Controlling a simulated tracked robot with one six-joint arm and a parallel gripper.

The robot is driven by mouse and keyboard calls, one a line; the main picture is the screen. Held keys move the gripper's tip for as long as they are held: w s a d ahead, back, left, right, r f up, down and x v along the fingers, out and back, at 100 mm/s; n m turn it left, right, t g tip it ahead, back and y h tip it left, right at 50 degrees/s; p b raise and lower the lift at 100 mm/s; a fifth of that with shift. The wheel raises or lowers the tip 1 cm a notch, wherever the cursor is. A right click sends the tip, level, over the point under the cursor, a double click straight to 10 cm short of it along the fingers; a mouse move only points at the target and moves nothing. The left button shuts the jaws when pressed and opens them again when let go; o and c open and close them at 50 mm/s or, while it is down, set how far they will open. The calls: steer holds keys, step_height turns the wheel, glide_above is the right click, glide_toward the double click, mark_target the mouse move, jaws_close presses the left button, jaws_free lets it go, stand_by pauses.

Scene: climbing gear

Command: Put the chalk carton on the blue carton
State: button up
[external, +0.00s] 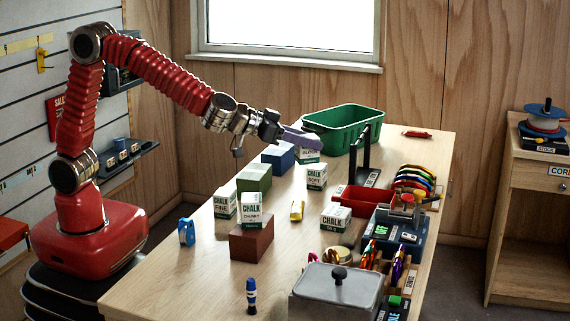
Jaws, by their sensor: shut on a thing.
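The fingers hide the carton's top. I cannot tell whether its base touches the table. The blue carton (278,157) stands on the table just left of the held carton, with nothing seen on its top. Other chalk cartons are a SOFT one (316,178), a FINE one (225,205), one on the brown-red block (250,243), and a low one (335,219).
A green block (254,179) stands in front of the blue carton. A green bin (345,126) and a black upright frame (361,158) are behind and right. A red tray (362,200), tools and a grey lidded box (337,290) crowd the right side. The left front table is mostly clear.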

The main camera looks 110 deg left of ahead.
steer(key=s+a+r+n+g+y, duration=0.1)
steer(key=s+a+n, duration=0.1)
steer(key=s+a, duration=0.35)
steer(key=s+a+r+n+g+y, duration=0.1)
steer(key=s+a+g+y, duration=0.1)
steer(key=a, duration=0.7)
steer(key=n+g+y, duration=0.1)
steer(key=n+g, duration=0.2)
glide_above(279, 148)
steer(key=shift+r, duration=0.35)
steer(key=shift+f, duration=3.1)
steer(key=shift+f, duration=1.9)
steer(key=shift+f, duration=0.1)
